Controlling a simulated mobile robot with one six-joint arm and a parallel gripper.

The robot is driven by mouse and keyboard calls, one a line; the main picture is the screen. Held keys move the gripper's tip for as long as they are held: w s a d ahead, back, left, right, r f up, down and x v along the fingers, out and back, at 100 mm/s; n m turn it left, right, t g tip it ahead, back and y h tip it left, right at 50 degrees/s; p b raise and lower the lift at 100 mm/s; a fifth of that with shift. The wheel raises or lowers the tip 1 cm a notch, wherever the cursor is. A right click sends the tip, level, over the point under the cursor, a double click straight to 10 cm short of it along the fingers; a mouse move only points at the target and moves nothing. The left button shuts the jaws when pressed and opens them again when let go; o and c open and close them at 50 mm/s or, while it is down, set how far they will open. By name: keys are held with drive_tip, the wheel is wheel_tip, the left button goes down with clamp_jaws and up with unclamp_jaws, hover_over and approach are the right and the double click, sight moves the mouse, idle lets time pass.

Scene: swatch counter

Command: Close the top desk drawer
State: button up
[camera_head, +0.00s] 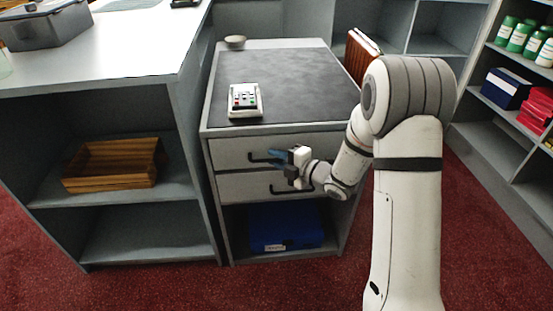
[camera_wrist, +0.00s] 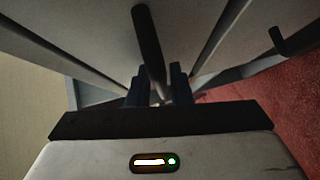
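The desk's top drawer (camera_head: 232,153) has a light grey front and a black bar handle (camera_head: 259,157). Its front looks about flush with the lower drawer; I cannot tell whether a small gap is left. My gripper (camera_head: 279,157) is at the right part of this handle, in front of the drawer. In the wrist view the dark handle bar (camera_wrist: 147,35) runs down toward my gripper (camera_wrist: 160,88). The two dark blue fingers stand apart, one on each side of the bar's line. Contact with the bar cannot be made out.
The lower drawer (camera_head: 236,187) has a similar handle, close under my wrist. A card terminal (camera_head: 244,100) and a small bowl (camera_head: 235,42) are on the desk top (camera_head: 300,85). A blue box (camera_head: 285,226) is underneath. A counter (camera_head: 110,55) stands left, shelves (camera_head: 500,110) right.

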drive_tip(key=v, duration=0.7)
drive_tip(key=shift+s+d+p, duration=0.25)
drive_tip(key=shift+p, duration=0.2)
drive_tip(key=s+d+r+m+t+h+p, duration=0.1)
drive_tip(key=d+r+m+h+p, duration=0.55)
drive_tip(key=r, duration=0.35)
drive_tip(key=s+d+r+m+h+p, duration=0.1)
drive_tip(key=d+r+m+h+p, duration=0.55)
drive_tip(key=r, duration=0.25)
drive_tip(key=s+r+m+g+p, duration=0.3)
drive_tip(key=s+r+m+p, duration=0.2)
drive_tip(key=s, duration=0.6)
drive_tip(key=s+r+m+g+p, duration=0.4)
drive_tip(key=s+r+m, duration=0.4)
drive_tip(key=s, duration=0.4)
drive_tip(key=shift+s+r+m+g+h+p, duration=0.15)
drive_tip(key=shift+r+m+g+h+p, duration=0.15)
drive_tip(key=shift+m+p, duration=0.35)
drive_tip(key=shift+o, duration=0.3)
drive_tip(key=shift+d, duration=0.15)
